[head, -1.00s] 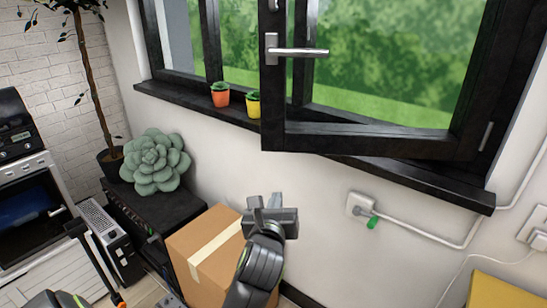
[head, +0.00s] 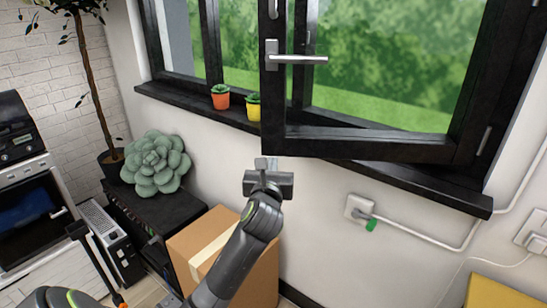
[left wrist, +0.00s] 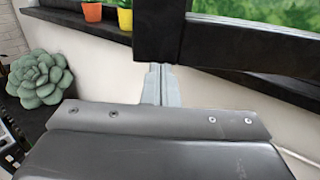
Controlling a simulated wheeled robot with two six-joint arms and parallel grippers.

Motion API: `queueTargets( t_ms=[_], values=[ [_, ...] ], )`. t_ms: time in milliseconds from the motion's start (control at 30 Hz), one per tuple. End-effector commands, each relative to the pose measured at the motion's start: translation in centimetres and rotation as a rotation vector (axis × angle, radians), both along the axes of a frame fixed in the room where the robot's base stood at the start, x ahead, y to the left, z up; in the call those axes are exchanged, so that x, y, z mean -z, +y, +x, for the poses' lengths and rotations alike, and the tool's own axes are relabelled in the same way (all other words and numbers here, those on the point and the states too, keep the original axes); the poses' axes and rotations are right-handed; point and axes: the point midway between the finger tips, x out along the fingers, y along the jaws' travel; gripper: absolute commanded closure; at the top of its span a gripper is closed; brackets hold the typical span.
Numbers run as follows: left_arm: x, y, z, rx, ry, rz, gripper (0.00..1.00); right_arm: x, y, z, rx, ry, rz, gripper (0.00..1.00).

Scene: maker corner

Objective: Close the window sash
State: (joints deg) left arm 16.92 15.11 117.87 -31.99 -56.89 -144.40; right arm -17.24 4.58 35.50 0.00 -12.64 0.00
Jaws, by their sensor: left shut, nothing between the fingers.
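The black-framed window sash (head: 370,146) stands open into the room, hinged on its right side, with a silver handle (head: 300,59) on its left stile. Its lower left corner juts out over the black sill (head: 410,181). My left gripper (head: 266,163) is shut and empty, just below that lower left corner. In the left wrist view the closed fingertips (left wrist: 160,78) point up beside the lower corner of the sash (left wrist: 160,35). I cannot tell whether they touch it. My right gripper is not in view.
An orange pot (head: 220,97) and a yellow pot (head: 253,107) stand on the sill left of the sash. A cardboard box (head: 262,275) stands below my left arm. A large succulent (head: 155,163) sits on a black cabinet. A wall socket (head: 358,206) is at the right.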

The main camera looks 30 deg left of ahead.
Motion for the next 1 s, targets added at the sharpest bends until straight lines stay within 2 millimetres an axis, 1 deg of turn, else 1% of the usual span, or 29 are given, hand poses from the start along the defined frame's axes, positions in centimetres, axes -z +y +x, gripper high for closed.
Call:
queueTargets(
  t_ms=[33,100,300,767,867,1000],
  values=[
    [-0.1,0.4,0.7,0.000,0.002,0.001,1.00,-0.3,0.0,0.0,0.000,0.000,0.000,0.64],
    [-0.1,0.8,1.4,0.000,0.002,0.001,1.00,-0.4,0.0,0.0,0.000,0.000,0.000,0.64],
    [0.0,1.4,2.7,0.001,0.002,-0.001,1.00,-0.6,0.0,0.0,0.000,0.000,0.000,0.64],
    [0.0,1.5,2.9,0.002,0.001,0.000,1.00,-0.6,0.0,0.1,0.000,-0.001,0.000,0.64],
    [0.0,1.9,3.1,0.006,0.001,0.000,1.00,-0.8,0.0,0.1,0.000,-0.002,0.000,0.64],
    [-0.2,3.1,3.9,0.021,0.003,0.003,1.00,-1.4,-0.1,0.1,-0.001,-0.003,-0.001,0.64]
  ],
)
